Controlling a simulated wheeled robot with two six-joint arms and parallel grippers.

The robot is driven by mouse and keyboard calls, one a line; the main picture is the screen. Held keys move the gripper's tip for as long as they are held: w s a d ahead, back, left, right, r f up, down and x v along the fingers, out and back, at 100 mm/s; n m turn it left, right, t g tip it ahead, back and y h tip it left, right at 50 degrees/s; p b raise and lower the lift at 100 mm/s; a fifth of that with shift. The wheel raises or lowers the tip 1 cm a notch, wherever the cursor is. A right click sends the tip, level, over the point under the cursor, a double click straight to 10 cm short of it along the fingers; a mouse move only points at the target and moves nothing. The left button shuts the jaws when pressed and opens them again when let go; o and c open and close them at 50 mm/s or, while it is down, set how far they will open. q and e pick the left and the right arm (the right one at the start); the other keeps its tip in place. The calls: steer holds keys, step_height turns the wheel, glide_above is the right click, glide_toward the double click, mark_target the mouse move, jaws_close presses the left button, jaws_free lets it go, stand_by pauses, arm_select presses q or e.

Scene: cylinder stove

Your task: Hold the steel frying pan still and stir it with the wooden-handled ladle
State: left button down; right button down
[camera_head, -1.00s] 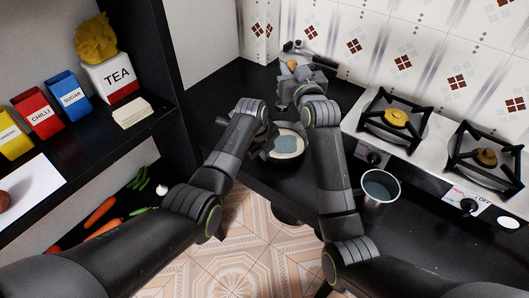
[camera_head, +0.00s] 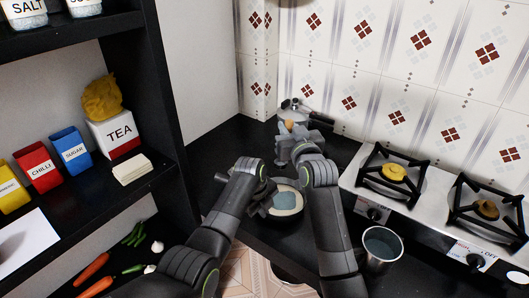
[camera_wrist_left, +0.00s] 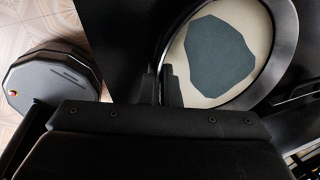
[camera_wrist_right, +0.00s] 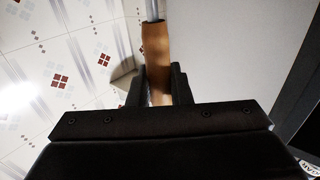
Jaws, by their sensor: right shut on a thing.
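A round pan (camera_head: 296,207) with a dark rim, cream inside and a grey-blue patch, sits on the black counter between my arms. It also shows in the left wrist view (camera_wrist_left: 265,55). My left gripper (camera_head: 265,198) is at the pan's left side. In the left wrist view its fingers (camera_wrist_left: 161,88) are close together beside the rim; whether they pinch it is unclear. My right gripper (camera_head: 288,135) is shut on the ladle's wooden handle (camera_wrist_right: 155,48), above and behind the pan. The metal shaft (camera_wrist_right: 152,8) leaves the top of the right wrist view; the ladle's bowl is hidden.
A two-burner stove (camera_head: 345,181) stands to the right, with a metal pot (camera_head: 382,244) in front of it. A metal vessel with a black handle (camera_head: 318,118) stands in the back corner. A shelf with a tea box (camera_head: 117,138) and packets is at the left.

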arm_select(q)
steer(key=c, duration=1.6)
jaws_free()
